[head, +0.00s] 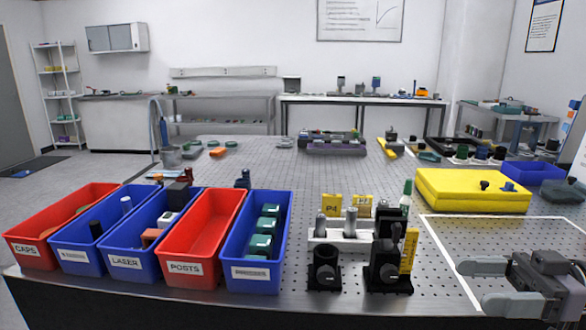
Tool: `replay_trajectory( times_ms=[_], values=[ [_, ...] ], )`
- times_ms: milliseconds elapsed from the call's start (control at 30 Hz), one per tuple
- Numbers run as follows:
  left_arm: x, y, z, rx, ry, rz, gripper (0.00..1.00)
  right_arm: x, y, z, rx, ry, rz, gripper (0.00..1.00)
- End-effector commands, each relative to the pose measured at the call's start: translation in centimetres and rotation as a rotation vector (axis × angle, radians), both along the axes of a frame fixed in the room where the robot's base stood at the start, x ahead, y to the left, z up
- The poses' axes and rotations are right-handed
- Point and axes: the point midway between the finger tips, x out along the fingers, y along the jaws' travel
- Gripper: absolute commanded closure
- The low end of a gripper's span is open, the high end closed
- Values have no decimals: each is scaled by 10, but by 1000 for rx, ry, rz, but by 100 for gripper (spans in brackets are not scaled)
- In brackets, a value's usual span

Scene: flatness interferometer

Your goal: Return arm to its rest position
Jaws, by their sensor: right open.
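My right gripper (482,283) is at the lower right of the head view, low over the front right part of the perforated table (330,165). Its two grey fingers point left and stand apart, with nothing between them. It is beside the white line marked on the table and to the right of the black mounts. My left gripper is not in the head view.
Red and blue bins (185,282) line the front left. Black post mounts (388,270) and a white holder (335,240) stand front centre. A yellow case (470,190) and a blue bin (535,172) lie behind the gripper. The table's middle is mostly clear.

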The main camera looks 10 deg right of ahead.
Motion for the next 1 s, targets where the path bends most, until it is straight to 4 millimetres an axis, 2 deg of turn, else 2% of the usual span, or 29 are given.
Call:
replay_trajectory(
  times_ms=[400,800,867,1000],
  values=[
    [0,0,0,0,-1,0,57,-5,29,-31,511,0,-80,23],
    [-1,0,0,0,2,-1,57,-7,60,-43,905,0,-141,23],
    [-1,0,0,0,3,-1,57,-5,63,-48,921,2,-176,23],
    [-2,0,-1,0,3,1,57,10,64,-85,764,4,-407,23]
  ],
)
